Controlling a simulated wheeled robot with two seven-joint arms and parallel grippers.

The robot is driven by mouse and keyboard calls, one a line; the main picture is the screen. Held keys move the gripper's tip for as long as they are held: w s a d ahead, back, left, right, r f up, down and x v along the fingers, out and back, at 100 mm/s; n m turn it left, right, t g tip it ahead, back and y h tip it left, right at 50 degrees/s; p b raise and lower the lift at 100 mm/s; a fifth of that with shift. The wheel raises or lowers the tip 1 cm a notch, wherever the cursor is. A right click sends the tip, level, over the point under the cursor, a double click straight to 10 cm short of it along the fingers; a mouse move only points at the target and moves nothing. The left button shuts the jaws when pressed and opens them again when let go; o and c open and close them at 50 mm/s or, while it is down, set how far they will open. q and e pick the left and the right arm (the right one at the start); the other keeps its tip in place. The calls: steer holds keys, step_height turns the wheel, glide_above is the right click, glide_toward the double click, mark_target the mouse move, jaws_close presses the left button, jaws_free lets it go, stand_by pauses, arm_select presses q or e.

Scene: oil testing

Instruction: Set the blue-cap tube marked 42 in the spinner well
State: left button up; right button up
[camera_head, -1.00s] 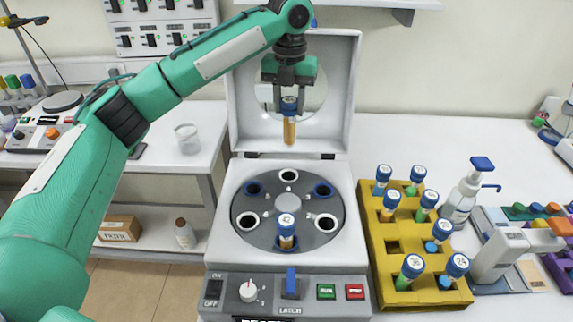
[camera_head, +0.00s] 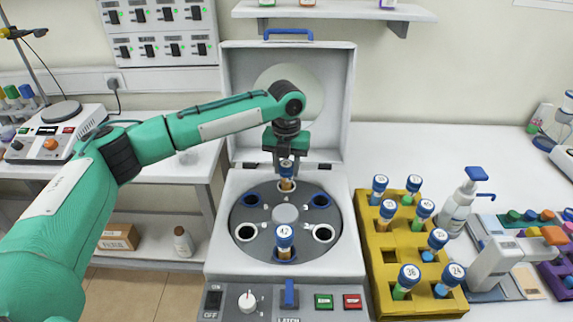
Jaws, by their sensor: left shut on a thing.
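My left gripper (camera_head: 286,158) is shut on a blue-capped tube (camera_head: 286,183) with amber contents. It holds the tube upright at the far, white-rimmed well of the spinner rotor (camera_head: 263,208); the tube's lower end seems to be in the well mouth. The marking on the held tube's cap is too small to read. Another blue-capped tube, marked 42 (camera_head: 284,238), stands upright in the front well. The spinner (camera_head: 222,262) has its lid (camera_head: 238,110) open. Its left and right wells are empty, some blue-rimmed and some white-rimmed. My right gripper is not in view.
A yellow rack (camera_head: 413,250) with several blue-capped tubes stands close to the right of the spinner. The raised lid stands behind my left gripper.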

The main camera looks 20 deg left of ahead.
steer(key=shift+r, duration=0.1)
arm_select(q)
steer(key=o, duration=1)
steer(key=shift+f, duration=0.1)
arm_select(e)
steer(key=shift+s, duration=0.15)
arm_select(q)
steer(key=shift+r, duration=0.25)
step_height(320, 180, up, 12)
steer(key=shift+f+b, duration=0.1)
steer(key=shift+b, duration=0.75)
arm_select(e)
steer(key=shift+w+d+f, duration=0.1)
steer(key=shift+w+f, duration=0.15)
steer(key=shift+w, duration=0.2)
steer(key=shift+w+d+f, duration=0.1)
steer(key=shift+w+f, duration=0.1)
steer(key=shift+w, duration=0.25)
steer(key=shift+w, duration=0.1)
